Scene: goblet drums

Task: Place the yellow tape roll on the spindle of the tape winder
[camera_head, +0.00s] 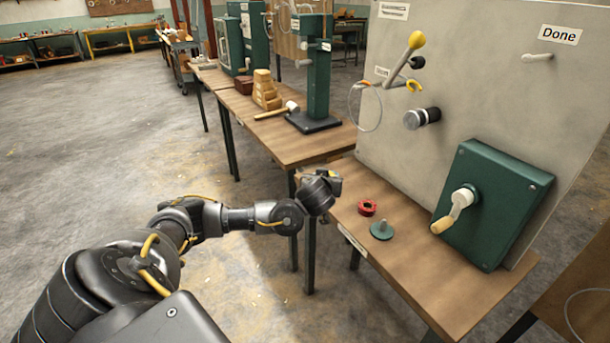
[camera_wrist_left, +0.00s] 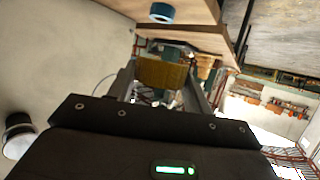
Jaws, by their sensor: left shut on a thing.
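The roll is not clearly visible in the head view. A small green disc with an upright peg (camera_head: 381,230) stands on the bench, to the right of and nearer than the gripper; it looks like the winder's spindle. The peg is bare. My right gripper is not in view.
A red ring (camera_head: 367,207) lies just behind the green disc. A blue roll (camera_wrist_left: 162,12) shows in the wrist view. A green box with a crank (camera_head: 490,205) is on the grey panel (camera_head: 470,90), where a black knob (camera_head: 422,118) sticks out. The bench front (camera_head: 425,285) is clear.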

